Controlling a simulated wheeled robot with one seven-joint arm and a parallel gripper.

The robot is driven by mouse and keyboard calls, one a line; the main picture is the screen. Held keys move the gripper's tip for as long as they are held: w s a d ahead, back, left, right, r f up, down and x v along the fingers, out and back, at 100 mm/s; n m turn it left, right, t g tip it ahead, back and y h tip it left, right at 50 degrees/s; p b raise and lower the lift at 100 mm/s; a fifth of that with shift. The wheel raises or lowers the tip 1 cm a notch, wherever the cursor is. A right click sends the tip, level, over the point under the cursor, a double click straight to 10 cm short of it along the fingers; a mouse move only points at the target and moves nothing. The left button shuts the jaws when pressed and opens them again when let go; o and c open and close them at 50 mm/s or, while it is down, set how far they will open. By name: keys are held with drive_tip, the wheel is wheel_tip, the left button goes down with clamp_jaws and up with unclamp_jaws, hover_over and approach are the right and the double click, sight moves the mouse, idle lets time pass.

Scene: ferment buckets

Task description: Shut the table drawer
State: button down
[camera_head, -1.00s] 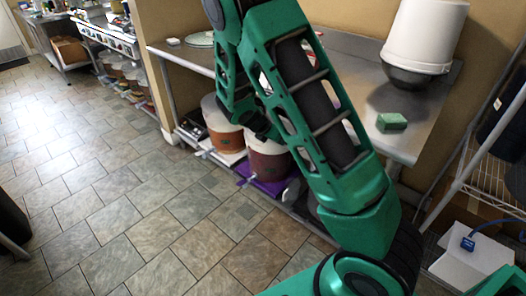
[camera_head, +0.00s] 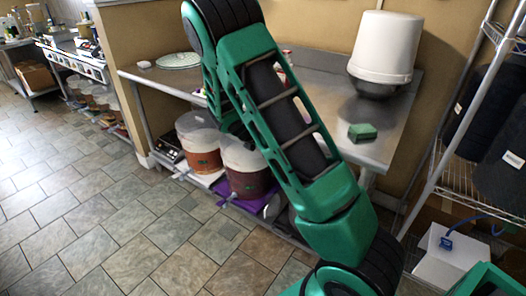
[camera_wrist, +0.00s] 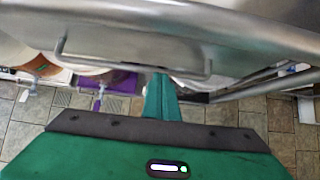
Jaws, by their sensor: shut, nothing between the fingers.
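The steel table (camera_head: 325,85) stands against the wall in the head view; my arm hides its drawer there. In the wrist view a long metal bar handle (camera_wrist: 125,68) runs across under a broad steel surface (camera_wrist: 200,30), apparently the drawer front below the table edge. How far the drawer stands out cannot be told. My gripper (camera_wrist: 161,80) is shut and empty, its fingers pointing at the handle's right half. The fingertips look very close to the bar; whether they touch it is unclear.
A white bucket (camera_head: 386,45) and a green sponge (camera_head: 362,131) are on the tabletop. Below are lidded ferment buckets (camera_head: 199,145) on a low shelf, one over a purple mat (camera_head: 236,205). A wire rack (camera_head: 455,175) stands at right. The tiled floor (camera_head: 90,220) at left is clear.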

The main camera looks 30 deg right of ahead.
drive_tip(key=shift+w+d+r, duration=0.1)
drive_tip(key=shift+d+r, duration=0.05)
drive_tip(key=shift+d, duration=0.15)
drive_tip(key=s+a+r, duration=0.4)
drive_tip(key=a+r, duration=0.4)
drive_tip(key=a, duration=0.2)
drive_tip(key=s+d+r+m+g+y, duration=0.1)
drive_tip(key=s+d+r+m+y, duration=0.15)
drive_tip(key=s+m, duration=0.55)
drive_tip(key=s+d+r+m+g+y, duration=0.15)
drive_tip(key=s+d+r+m, duration=0.25)
drive_tip(key=s+m, duration=0.45)
drive_tip(key=s+a+r+m+y, duration=0.1)
drive_tip(key=s+a+m, duration=0.1)
drive_tip(key=s+m, duration=0.4)
drive_tip(key=s+a+r+m+y, duration=0.2)
drive_tip(key=s+m, duration=0.4)
drive_tip(key=s, duration=0.9)
drive_tip(key=shift+s+r+g, duration=0.15)
drive_tip(key=shift+r+g, duration=0.15)
drive_tip(key=shift+g, duration=0.05)
